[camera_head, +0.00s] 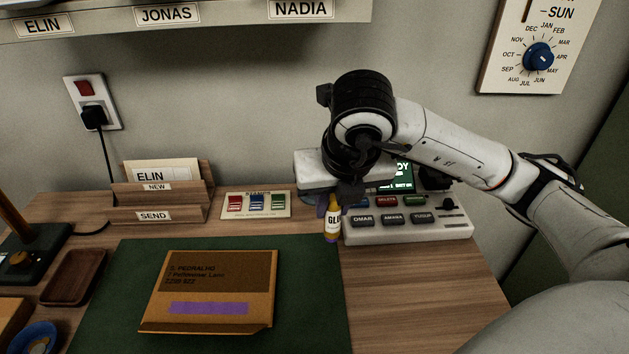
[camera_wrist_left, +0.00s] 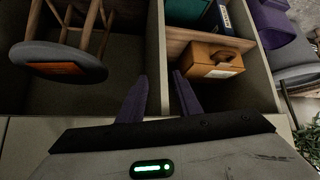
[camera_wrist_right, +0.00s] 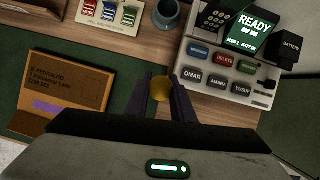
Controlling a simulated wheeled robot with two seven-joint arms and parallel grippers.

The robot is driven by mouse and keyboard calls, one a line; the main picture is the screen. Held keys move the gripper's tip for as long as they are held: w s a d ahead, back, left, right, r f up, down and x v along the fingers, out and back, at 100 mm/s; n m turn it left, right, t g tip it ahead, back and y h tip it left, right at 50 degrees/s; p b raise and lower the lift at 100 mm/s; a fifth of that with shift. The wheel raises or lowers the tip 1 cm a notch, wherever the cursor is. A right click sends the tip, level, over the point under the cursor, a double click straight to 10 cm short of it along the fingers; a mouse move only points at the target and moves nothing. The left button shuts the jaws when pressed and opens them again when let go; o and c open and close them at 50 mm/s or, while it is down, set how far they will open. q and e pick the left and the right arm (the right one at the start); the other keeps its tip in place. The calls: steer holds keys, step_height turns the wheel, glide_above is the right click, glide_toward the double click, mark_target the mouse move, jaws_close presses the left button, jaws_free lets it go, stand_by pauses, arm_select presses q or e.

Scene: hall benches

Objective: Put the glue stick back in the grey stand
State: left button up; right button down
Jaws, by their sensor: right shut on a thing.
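My right gripper (camera_head: 335,200) is shut on the glue stick (camera_head: 332,222), which has a yellow body, a white label and a purple lower end. It hangs about upright beside the grey button console. In the right wrist view, its round yellow end (camera_wrist_right: 161,88) shows between the purple fingertips (camera_wrist_right: 163,92). The grey stand, a small round blue-grey cup (camera_wrist_right: 167,13), stands beyond the glue stick, left of the console. In the head view the gripper hides most or all of the stand. My left gripper (camera_wrist_left: 160,95) is open and empty, away from the desk area.
The button console (camera_head: 407,228) is close on the right of the glue stick. A stamp card (camera_head: 256,204) lies to the left. A brown parcel (camera_head: 208,291) with a purple strip lies on the green mat (camera_head: 310,300). A letter rack (camera_head: 160,195) stands at the back left.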

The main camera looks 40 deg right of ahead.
steer(key=shift+w+d+f+p, duration=0.3)
steer(key=shift+w+d+f, duration=0.6)
steer(key=shift+w, duration=1.6)
steer(key=shift+w+d+f+p, duration=0.3)
steer(key=shift+w+d, duration=1.05)
steer(key=shift+w, duration=1.15)
steer(key=shift+w+d+f+p, duration=0.25)
steer(key=shift+w+d+f, duration=0.65)
steer(key=shift+w, duration=1.6)
steer(key=shift+d+r, duration=0.2)
steer(key=shift+r, duration=0.1)
steer(key=shift+f, duration=0.15)
steer(key=c, duration=1.5)
jaws_free()
steer(key=shift+c, duration=0.2)
steer(key=shift+r, duration=0.2)
steer(key=v, duration=0.7)
steer(key=shift+r, duration=0.25)
steer(key=shift+s, duration=0.1)
